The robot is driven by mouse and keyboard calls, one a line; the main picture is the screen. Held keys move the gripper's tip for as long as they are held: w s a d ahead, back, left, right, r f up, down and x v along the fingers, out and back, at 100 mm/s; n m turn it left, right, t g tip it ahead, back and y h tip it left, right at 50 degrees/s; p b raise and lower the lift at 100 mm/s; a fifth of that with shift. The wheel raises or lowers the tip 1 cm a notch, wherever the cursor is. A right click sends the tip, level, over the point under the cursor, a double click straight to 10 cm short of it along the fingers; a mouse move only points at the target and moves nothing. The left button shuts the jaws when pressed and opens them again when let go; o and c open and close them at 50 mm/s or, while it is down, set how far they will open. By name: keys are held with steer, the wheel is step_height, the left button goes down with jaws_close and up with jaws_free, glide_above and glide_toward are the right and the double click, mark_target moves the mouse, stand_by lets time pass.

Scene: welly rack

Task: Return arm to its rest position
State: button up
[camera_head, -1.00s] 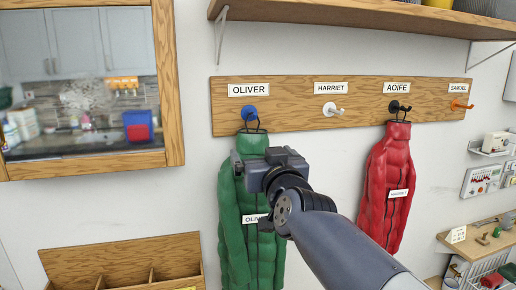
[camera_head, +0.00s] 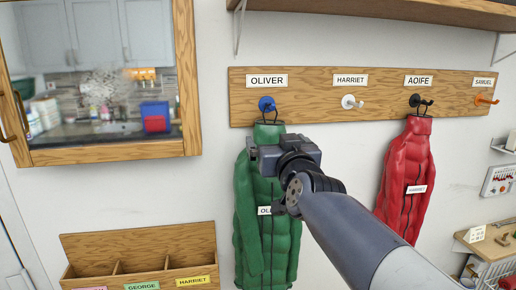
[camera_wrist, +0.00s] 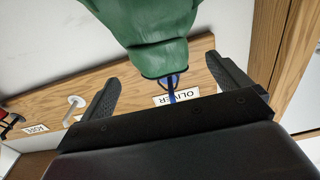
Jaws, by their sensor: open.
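My gripper (camera_head: 253,153) is in front of the upper part of the green coat (camera_head: 250,225) in the head view and hides some of it. In the wrist view my gripper (camera_wrist: 161,70) has its two fingers wide apart with nothing held between them. The green coat (camera_wrist: 155,35) hangs from the blue hook (camera_head: 266,104) under the OLIVER label (camera_head: 267,80). My arm reaches up from the lower right.
A red coat (camera_head: 405,180), its tag seeming to read HARRIET, hangs from the black hook (camera_head: 416,100) under AOIFE. The white hook (camera_head: 349,102) and orange hook (camera_head: 482,99) are empty. A compartmented wooden rack (camera_head: 140,245) stands lower left, below a wood-framed cabinet (camera_head: 187,80).

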mark_target(272, 132)
steer(key=x, duration=0.7)
steer(key=shift+r+p, duration=0.1)
steer(key=shift+p, duration=0.2)
steer(key=shift+s+r, duration=0.15)
steer(key=shift+r, duration=0.15)
steer(key=shift+s+d+r+p, duration=0.1)
steer(key=shift+s+r+p, duration=0.05)
steer(key=shift+s+p, duration=0.2)
steer(key=shift+w, duration=0.1)
